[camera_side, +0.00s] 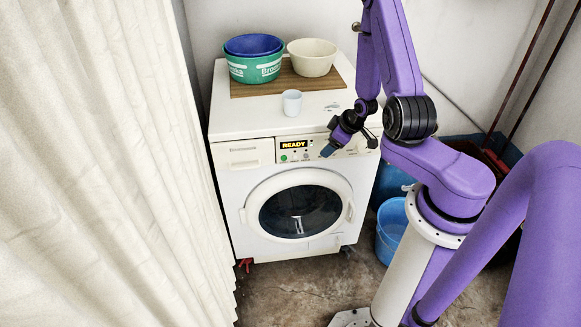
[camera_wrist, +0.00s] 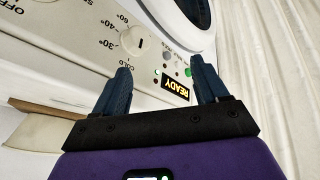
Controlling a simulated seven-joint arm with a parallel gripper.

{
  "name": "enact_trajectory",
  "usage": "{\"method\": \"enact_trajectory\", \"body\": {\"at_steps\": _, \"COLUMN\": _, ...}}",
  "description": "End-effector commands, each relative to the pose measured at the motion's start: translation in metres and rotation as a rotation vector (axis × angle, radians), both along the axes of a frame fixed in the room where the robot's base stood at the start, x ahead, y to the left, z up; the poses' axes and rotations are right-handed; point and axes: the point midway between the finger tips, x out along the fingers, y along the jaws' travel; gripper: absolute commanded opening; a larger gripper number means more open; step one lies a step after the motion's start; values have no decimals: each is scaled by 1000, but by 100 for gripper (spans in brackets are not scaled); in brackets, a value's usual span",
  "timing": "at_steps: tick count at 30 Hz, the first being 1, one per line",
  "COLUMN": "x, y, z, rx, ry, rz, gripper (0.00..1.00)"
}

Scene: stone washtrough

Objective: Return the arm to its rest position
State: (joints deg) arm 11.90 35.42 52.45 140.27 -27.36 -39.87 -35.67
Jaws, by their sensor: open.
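My gripper (camera_side: 327,150) hangs in front of the washing machine's control panel, to the right of its lit display, in the side view. In the wrist view my gripper (camera_wrist: 164,84) shows two dark blue fingers spread apart with nothing between them. Beyond the fingers are the panel's dial (camera_wrist: 139,43) and the display (camera_wrist: 175,86) reading "READY". The washing machine (camera_side: 234,200) is white, and its round door (camera_side: 348,210) looks shut. Whether a finger touches the panel is hard to tell.
On the machine's top, a wooden board (camera_side: 243,90) holds a green basin (camera_side: 254,71) with a blue one (camera_side: 252,45) inside and a cream bowl (camera_side: 312,58). A white cup (camera_side: 292,103) stands in front. A curtain (camera_side: 95,160) hangs left; a blue bucket (camera_side: 388,243) stands right.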

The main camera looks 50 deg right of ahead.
Motion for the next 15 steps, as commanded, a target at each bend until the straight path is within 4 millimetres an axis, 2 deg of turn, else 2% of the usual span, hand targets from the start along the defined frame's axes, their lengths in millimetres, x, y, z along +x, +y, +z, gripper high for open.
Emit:
{"method": "enact_trajectory", "body": {"at_steps": 8, "x": 29, "y": 29, "z": 28, "rx": -18, "ry": 78, "rz": 129, "gripper": 73}}
{"method": "enact_trajectory", "body": {"at_steps": 15, "x": 44, "y": 68, "z": 57, "rx": -38, "ry": 144, "rz": 234, "gripper": 73}}
